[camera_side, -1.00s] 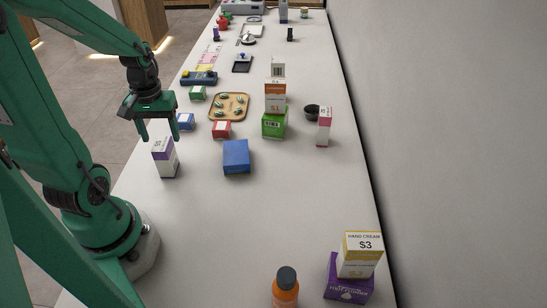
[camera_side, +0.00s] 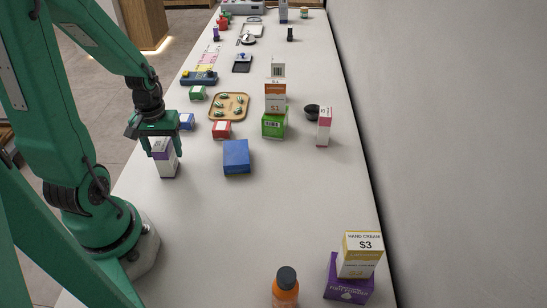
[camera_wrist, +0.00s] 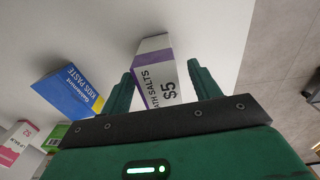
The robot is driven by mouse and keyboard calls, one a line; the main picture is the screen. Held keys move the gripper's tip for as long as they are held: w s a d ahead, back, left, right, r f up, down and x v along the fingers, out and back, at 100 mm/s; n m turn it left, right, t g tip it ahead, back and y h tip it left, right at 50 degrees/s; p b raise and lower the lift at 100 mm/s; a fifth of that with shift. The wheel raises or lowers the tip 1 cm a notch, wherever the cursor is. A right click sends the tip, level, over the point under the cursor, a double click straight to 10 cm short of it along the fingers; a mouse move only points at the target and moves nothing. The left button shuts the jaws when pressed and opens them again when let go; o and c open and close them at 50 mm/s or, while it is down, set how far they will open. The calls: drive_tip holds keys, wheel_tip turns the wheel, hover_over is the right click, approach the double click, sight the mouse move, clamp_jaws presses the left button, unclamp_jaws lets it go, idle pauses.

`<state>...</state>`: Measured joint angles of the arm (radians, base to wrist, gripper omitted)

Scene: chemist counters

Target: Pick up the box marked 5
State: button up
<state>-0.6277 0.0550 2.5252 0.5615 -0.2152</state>
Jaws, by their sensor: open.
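The box marked 5 (camera_side: 167,165) is a white and purple carton standing upright near the counter's left edge. In the wrist view its label reads "$5" and bath salts (camera_wrist: 156,75). My gripper (camera_side: 163,154) is open, with its fingers down around the top of the box. Whether either finger touches the box I cannot tell.
A blue box (camera_side: 237,157) lies to the right of the box marked 5. A red box (camera_side: 221,130) and a small blue box (camera_side: 186,121) are behind. A wooden tray (camera_side: 246,97) is farther back.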

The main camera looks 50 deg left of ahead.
drive_tip(key=shift+f, duration=0.8)
drive_tip(key=c, duration=1.1)
drive_tip(key=shift+r, duration=0.2)
drive_tip(key=shift+r, duration=1.4)
drive_tip(key=d+r, duration=0.2)
drive_tip(key=d, duration=0.2)
drive_tip(key=d+r, duration=0.3)
drive_tip(key=w+d+r, duration=0.1)
drive_tip(key=d+r, duration=0.1)
drive_tip(key=d, duration=0.2)
drive_tip(key=shift+d+r, duration=0.35)
drive_tip(key=shift+r, duration=0.05)
